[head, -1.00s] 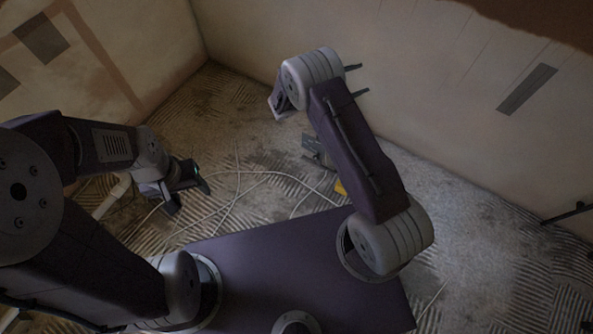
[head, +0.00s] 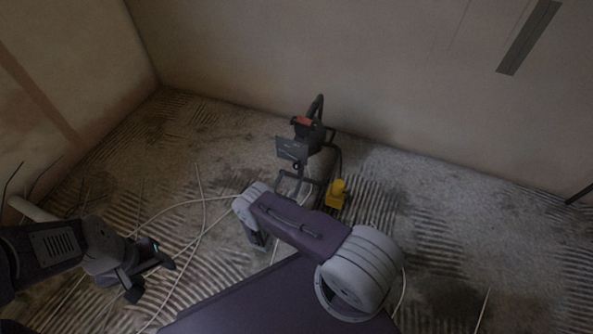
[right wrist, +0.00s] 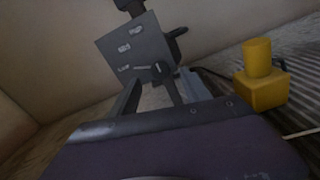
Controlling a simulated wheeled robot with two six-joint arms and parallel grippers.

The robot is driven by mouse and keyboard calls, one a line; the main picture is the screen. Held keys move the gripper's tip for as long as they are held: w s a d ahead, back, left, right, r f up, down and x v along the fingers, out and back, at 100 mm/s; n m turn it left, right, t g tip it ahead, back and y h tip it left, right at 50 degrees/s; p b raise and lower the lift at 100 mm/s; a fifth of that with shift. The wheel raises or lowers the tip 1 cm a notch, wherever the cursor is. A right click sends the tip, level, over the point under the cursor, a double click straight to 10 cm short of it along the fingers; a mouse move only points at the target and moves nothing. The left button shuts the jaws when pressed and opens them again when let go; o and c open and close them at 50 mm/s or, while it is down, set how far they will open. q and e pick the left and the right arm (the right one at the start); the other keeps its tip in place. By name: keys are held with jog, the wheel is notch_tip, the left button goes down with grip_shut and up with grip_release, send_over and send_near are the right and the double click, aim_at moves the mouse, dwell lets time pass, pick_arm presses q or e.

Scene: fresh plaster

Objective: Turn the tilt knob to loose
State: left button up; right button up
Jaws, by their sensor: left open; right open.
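The tilt knob (right wrist: 161,70) is a small dark round knob with a pale, roughly upright mark, at the lower edge of a grey panel (right wrist: 129,48) in the right wrist view. The panel carries small pale labels, too small to read. In the head view the panel (head: 291,149) belongs to a dark device standing on the floor near the back wall. My right gripper (right wrist: 152,82) is open, its fingers pointing toward the knob; I cannot tell whether they touch it. In the head view its fingers are not discernible. My left gripper (head: 150,274) is open and empty at the lower left.
A yellow block with a cylinder on top (head: 338,195) stands right of the device, also in the right wrist view (right wrist: 262,88). Pale cables (head: 203,215) lie across the ridged floor. Plaster walls stand behind and left. The floor at right is mostly clear.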

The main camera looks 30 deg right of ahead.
aim_at(296, 167)
jog(key=b+x, duration=0.3)
jog(key=x, duration=0.3)
jog(key=shift+d+f, duration=0.15)
jog(key=shift+f, duration=0.05)
jog(key=shift+w+d+r, duration=0.15)
jog(key=shift+w, duration=0.1)
jog(key=shift+c, duration=0.4)
grip_shut()
